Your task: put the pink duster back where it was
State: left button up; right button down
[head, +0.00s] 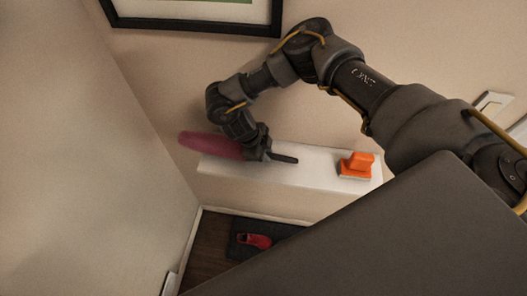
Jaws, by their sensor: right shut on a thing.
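The pink duster (208,145) has a long fuzzy pink head pointing left and a dark handle (284,158) pointing right. My right gripper (262,154) is shut on it near where the head meets the handle. The duster lies roughly level over the left part of a white ledge (310,170). I cannot tell whether it touches the ledge or hangs just above it. The tip of the pink head reaches past the ledge's left end. My left gripper is not in view.
A red shoe (254,240) lies on a dark mat (240,226) on the floor below. Walls close in at the left and back. A framed picture (196,27) hangs above.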

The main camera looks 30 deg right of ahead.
jog(key=shift+s, duration=0.25)
jog(key=shift+f, duration=0.25)
jog(key=c, duration=1.3)
grip_release()
jog(key=shift+w, duration=0.1)
jog(key=shift+r, duration=0.1)
jog(key=shift+r, duration=0.15)
jog(key=shift+a+r, duration=0.15)
jog(key=shift+r, duration=0.05)
jog(key=shift+b+v, duration=2.4)
jog(key=shift+v, duration=3.35)
